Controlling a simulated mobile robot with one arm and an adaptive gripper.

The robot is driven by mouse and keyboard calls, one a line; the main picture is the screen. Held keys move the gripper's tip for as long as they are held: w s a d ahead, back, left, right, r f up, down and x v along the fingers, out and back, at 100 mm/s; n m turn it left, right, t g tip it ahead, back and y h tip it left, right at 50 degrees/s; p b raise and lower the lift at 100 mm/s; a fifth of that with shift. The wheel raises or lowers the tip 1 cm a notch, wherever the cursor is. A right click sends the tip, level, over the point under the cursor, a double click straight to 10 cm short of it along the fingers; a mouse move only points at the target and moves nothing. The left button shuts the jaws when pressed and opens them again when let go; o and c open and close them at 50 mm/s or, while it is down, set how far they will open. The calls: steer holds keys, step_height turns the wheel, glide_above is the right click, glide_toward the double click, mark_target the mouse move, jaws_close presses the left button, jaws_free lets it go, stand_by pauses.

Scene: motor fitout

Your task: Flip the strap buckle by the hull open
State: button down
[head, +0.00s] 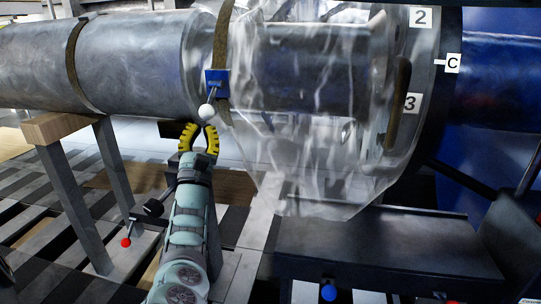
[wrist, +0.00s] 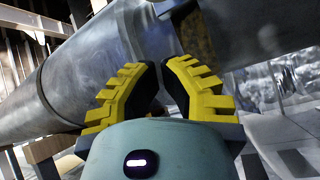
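A blue strap buckle (head: 217,82) sits on a brown strap (head: 220,45) around the grey cylinder, beside the clear plastic wrapping. Its short lever points down and ends in a white ball (head: 207,111). My gripper (head: 199,128), with yellow ribbed fingers, is just below the ball, with its fingers apart and nothing visible between them. Whether a fingertip touches the ball is unclear. A blue hull (head: 497,85) is at the right.
The long grey cylinder (head: 125,60) fills the upper left, with another strap (head: 76,60) on it. A stand with a wooden top (head: 58,127) supports it. Clear wrapping (head: 320,170) hangs to the right of my gripper. A red-knobbed lever (head: 126,242) is at lower left, above slatted flooring.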

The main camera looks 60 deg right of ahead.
mark_target(211, 100)
steer(key=shift+s+a+r+p, duration=0.25)
steer(key=shift+s+r+p, duration=0.3)
steer(key=shift+r, duration=0.25)
steer(key=shift+s+a+r+p, duration=0.2)
steer(key=shift+s+r+p, duration=0.25)
steer(key=shift+r+p, duration=0.25)
steer(key=shift+r, duration=0.1)
steer(key=shift+a+r+g+p, duration=0.15)
steer(key=shift+a+g+p, duration=0.2)
steer(key=shift+p, duration=0.8)
steer(key=shift+r+y+p, duration=0.1)
steer(key=shift+y+p, duration=0.2)
steer(key=shift+p, duration=0.5)
